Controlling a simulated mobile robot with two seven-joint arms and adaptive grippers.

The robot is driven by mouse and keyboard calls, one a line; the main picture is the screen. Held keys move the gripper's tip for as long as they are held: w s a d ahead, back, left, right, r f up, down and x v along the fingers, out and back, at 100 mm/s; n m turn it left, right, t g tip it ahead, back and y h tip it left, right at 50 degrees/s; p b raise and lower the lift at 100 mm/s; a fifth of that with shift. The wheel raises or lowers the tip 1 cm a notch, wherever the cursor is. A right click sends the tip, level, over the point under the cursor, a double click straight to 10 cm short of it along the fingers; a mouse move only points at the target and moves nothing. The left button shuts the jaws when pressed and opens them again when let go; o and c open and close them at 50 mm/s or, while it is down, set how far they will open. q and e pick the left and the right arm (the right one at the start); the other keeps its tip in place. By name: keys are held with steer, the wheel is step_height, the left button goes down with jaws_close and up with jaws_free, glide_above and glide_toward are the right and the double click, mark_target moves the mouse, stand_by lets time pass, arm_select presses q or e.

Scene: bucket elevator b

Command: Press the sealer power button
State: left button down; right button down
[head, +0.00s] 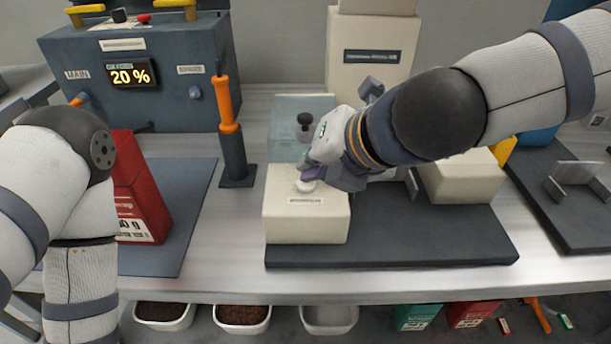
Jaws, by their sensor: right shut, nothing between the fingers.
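The sealer is a cream and grey machine on a dark base plate (390,238). Its front cream box (308,222) has a label and a round white button (305,186) on top. My right gripper (308,178) is shut and empty, with its fingertips at the button; I cannot tell whether they touch it. The gripper hides part of the button and the middle of the sealer. My left arm comes in at the left, and its gripper is not in view.
A blue-grey control box (140,75) with a "20 %" display stands at the back left. An orange-handled tool (228,105) stands in a dark holder left of the sealer. A red bag (138,190) stands on a dark mat (185,210). Bins (243,318) sit below the table edge.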

steer(key=shift+r, duration=0.15)
step_height(320, 180, up, 6)
stand_by(0.5)
stand_by(0.3)
